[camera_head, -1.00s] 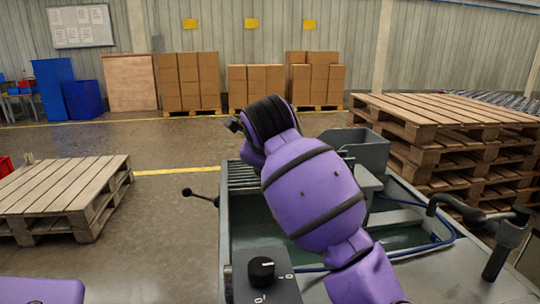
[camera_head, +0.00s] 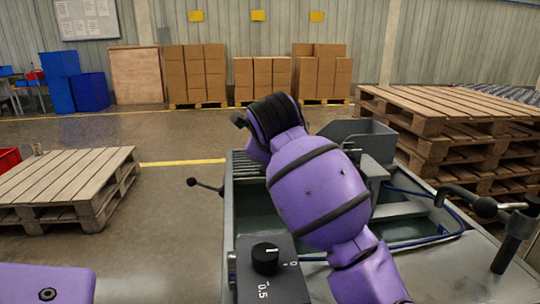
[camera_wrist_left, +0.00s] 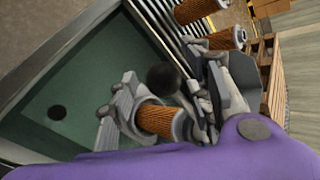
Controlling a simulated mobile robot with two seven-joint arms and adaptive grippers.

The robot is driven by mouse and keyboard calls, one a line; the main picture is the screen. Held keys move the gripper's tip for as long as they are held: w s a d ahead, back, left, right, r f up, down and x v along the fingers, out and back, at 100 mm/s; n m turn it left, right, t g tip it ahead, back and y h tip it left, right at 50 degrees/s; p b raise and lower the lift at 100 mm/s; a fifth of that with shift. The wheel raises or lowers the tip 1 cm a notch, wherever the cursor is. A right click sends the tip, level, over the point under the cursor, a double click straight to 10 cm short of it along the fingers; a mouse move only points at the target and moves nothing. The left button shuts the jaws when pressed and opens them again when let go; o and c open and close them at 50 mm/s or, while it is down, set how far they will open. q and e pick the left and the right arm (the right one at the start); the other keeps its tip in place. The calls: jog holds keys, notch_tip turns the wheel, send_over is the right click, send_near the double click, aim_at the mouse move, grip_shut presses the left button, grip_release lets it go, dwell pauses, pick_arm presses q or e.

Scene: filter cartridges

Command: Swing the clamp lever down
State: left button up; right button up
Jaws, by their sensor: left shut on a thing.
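In the left wrist view my left gripper (camera_wrist_left: 162,88) has a grey finger on each side of a black ball knob (camera_wrist_left: 163,77), apparently the clamp lever's, and is shut on it. The lever's rod is hidden. An orange pleated filter cartridge (camera_wrist_left: 157,121) shows just below the knob, partly covered by the grey fingers. In the head view one of my purple arms covers the middle of the grey workbench (camera_head: 465,265), hiding the clamp, the knob and any fingers. My right gripper is not in view.
More cartridges (camera_wrist_left: 190,10) stand by the slatted rack beside the green basin (camera_wrist_left: 60,75). A grey bin (camera_head: 355,138) stands at the bench's back. A ball-ended lever (camera_head: 205,185) sticks out left, a bent handle (camera_head: 470,202) stands right. A dial box (camera_head: 266,262) sits in front.

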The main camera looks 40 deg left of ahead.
pick_arm(q)
jog(key=shift+d+f, duration=0.15)
jog(key=shift+f, duration=0.2)
jog(key=shift+s+d+r, duration=0.2)
jog(key=shift+d+r, duration=0.05)
jog(key=shift+r, duration=0.2)
jog(key=v, duration=1.1)
jog(key=shift+s, duration=0.2)
pick_arm(e)
jog(key=shift+s+f, duration=0.1)
jog(key=shift+s, duration=0.15)
pick_arm(q)
jog(key=shift+a+r, duration=0.15)
jog(key=shift+r, duration=0.15)
